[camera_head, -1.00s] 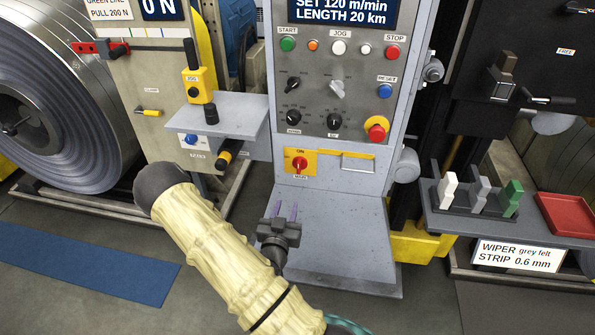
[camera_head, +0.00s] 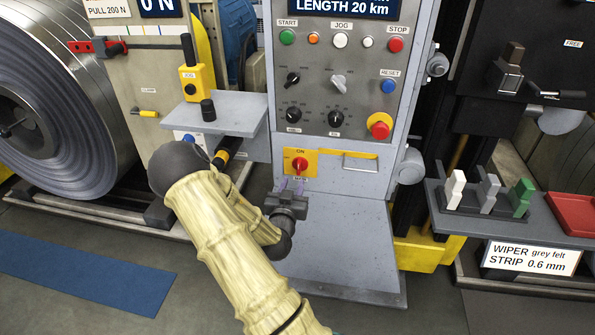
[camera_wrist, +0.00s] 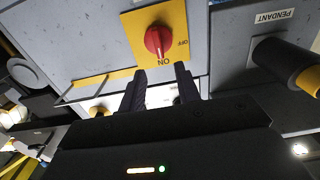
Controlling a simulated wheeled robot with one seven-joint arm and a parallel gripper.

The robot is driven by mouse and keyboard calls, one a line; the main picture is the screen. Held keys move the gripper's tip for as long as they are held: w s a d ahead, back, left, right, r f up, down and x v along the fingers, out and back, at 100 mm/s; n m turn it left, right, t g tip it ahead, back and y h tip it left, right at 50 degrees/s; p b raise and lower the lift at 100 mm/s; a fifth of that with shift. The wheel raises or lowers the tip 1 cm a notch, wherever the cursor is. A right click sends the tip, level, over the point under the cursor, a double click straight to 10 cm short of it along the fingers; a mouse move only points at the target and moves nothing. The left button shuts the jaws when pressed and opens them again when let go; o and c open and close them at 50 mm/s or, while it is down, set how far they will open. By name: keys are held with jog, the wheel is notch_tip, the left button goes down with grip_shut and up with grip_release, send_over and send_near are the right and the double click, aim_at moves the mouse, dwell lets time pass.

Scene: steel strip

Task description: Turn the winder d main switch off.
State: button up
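The main switch is a red rotary knob (camera_head: 299,164) on a yellow plate (camera_head: 312,158) low on the grey control cabinet, with ON above it. In the wrist view the red knob (camera_wrist: 158,41) is seen close up, its plate marked ON and OFF; its handle lies along the ON direction. My gripper (camera_head: 291,186) is just below the switch, pointing at the cabinet. In the wrist view its two dark fingers (camera_wrist: 159,85) stand apart with nothing between them, short of the knob. Whether they touch the plate cannot be told.
A yellow-edged handle (camera_head: 359,156) sits right of the switch. A red emergency button (camera_head: 380,127) is above it. A grey shelf (camera_head: 232,114) with a yellow pendant (camera_head: 198,82) juts out at left. A shelf with coloured blocks (camera_head: 487,193) is at right.

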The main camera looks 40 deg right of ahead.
aim_at(298, 167)
jog(key=x, duration=0.7)
jog(key=shift+w+d, duration=0.2)
jog(key=shift+d, duration=0.05)
grip_shut()
